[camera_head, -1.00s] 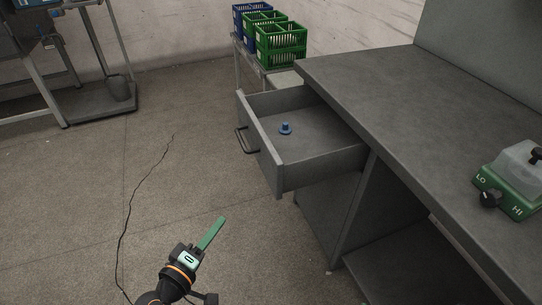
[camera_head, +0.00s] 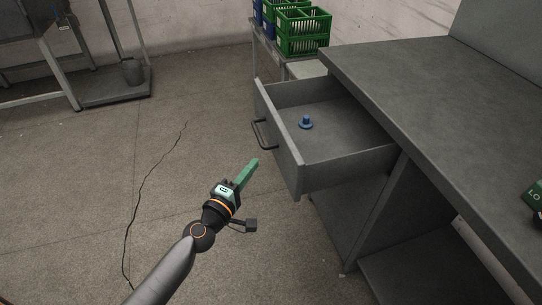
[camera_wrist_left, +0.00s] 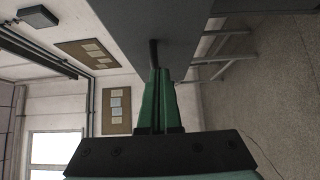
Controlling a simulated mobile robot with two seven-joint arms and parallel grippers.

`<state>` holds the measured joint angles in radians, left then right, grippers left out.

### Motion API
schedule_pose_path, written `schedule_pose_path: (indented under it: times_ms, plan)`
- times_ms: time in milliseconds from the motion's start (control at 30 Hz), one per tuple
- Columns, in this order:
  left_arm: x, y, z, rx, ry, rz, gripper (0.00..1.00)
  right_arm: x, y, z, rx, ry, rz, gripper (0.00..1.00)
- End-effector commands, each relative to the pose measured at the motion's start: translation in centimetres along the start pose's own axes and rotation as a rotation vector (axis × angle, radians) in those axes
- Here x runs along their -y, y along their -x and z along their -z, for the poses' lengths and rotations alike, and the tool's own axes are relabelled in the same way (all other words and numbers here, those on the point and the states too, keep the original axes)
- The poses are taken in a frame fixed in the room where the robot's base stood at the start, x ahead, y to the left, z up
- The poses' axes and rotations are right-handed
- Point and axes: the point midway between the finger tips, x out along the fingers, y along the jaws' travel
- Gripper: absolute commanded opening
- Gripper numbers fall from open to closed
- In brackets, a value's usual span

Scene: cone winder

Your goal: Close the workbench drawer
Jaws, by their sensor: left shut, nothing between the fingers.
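The grey workbench drawer (camera_head: 294,160) stands pulled out from the left end of the workbench (camera_head: 430,110). A dark bar handle (camera_head: 262,134) is on its front. A small blue part (camera_head: 305,122) stands upright inside the drawer. My left gripper (camera_head: 252,168) is shut and empty, its green fingers pointing toward the drawer front, just left of it and below the handle in the picture. In the left wrist view the shut fingers (camera_wrist_left: 160,75) point at the drawer front (camera_wrist_left: 150,22), with the handle (camera_wrist_left: 153,54) at their tips. I cannot tell whether they touch.
Green crates (camera_head: 300,32) sit on a stand behind the drawer. A metal rack (camera_head: 105,65) stands at the back left. The floor left of the drawer is clear.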

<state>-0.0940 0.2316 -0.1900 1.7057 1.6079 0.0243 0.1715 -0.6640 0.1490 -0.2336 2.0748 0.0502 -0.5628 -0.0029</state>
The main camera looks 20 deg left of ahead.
Motion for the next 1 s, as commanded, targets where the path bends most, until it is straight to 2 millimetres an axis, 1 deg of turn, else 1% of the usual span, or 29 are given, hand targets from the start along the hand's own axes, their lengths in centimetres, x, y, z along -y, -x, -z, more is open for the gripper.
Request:
schedule_pose_path:
  times_ms: [33,133,167,200,400,533,867,1000]
  plan:
    - [-0.1,-1.1,0.0,0.0,0.001,-0.002,0.0,0.0,0.0,0.1,-0.001,0.0,0.0,0.54]
    - [-0.1,-2.7,0.0,0.001,0.0,-0.002,0.0,0.0,0.0,0.1,-0.001,0.0,0.0,0.54]
    - [-0.1,-3.1,-0.3,0.002,0.002,-0.001,0.0,0.0,0.0,0.1,-0.001,0.0,0.0,0.54]
    - [-0.1,-3.6,-0.9,0.002,0.004,-0.001,0.0,0.0,0.1,0.1,-0.001,0.0,0.0,0.54]
    - [0.0,-5.1,-2.5,0.0,0.001,0.0,0.0,0.0,0.0,0.1,-0.001,0.0,0.001,0.54]
    - [0.0,-5.4,-2.9,0.001,0.001,0.0,0.0,0.0,0.0,0.1,-0.001,0.0,0.001,0.54]
    - [0.1,-5.4,-2.9,0.001,0.0,0.001,0.0,0.0,0.0,0.1,-0.001,0.0,0.001,0.54]
    - [0.0,-5.5,-3.3,0.001,0.0,0.0,0.0,0.0,0.1,0.1,-0.001,0.0,0.0,0.54]
